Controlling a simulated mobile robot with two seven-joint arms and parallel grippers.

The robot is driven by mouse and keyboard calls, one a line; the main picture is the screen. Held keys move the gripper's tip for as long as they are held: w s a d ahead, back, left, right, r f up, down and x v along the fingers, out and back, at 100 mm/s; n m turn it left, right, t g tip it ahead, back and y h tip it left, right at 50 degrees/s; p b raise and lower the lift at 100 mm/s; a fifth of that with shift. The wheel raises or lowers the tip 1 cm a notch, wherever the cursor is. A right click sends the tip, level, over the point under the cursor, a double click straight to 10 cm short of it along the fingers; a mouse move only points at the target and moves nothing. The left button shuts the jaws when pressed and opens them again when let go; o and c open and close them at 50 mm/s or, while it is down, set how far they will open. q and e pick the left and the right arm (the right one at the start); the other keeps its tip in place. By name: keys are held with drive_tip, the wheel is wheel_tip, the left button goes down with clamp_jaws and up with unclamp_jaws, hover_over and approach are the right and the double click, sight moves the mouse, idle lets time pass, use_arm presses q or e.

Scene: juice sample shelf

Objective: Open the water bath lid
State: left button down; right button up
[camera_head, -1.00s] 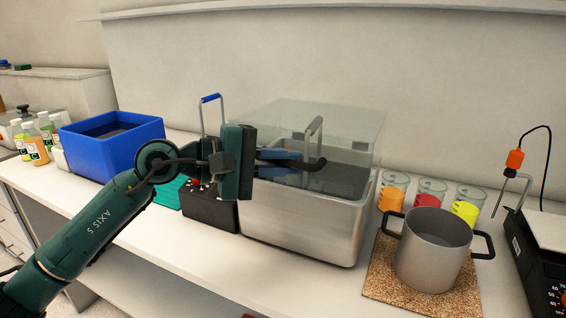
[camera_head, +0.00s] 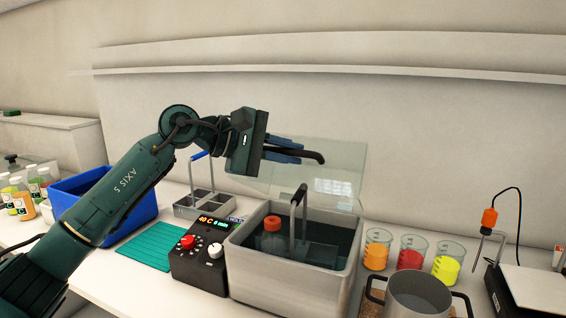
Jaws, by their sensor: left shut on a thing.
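The water bath (camera_head: 285,287) is a steel tub with its top uncovered and dark water inside. Its clear lid (camera_head: 335,180) stands raised and tilted up at the back of the tub. My left gripper (camera_head: 292,154) is above the tub, its blue fingers shut on the dark lid handle (camera_head: 313,157). My right gripper is not in view.
A control box (camera_head: 203,262) with red and white knobs adjoins the bath's left side. Left of it are a teal mat (camera_head: 143,249), a grey rack (camera_head: 190,208) and a blue bin (camera_head: 135,213). Beakers (camera_head: 410,252) and a steel pot (camera_head: 415,300) stand to the right.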

use_arm(q)
drive_tip(key=shift+w+r, duration=0.15)
drive_tip(key=shift+w, duration=0.05)
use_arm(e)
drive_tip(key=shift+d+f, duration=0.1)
use_arm(q)
drive_tip(key=c, duration=1.5)
unclamp_jaws()
drive_tip(key=shift+o, duration=0.2)
drive_tip(key=shift+s+a, duration=0.1)
drive_tip(key=shift+a, duration=0.2)
drive_tip(key=b+v, duration=0.3)
drive_tip(key=v, duration=0.9)
drive_tip(key=shift+s+a+r, duration=0.15)
drive_tip(key=shift+s+r, duration=0.05)
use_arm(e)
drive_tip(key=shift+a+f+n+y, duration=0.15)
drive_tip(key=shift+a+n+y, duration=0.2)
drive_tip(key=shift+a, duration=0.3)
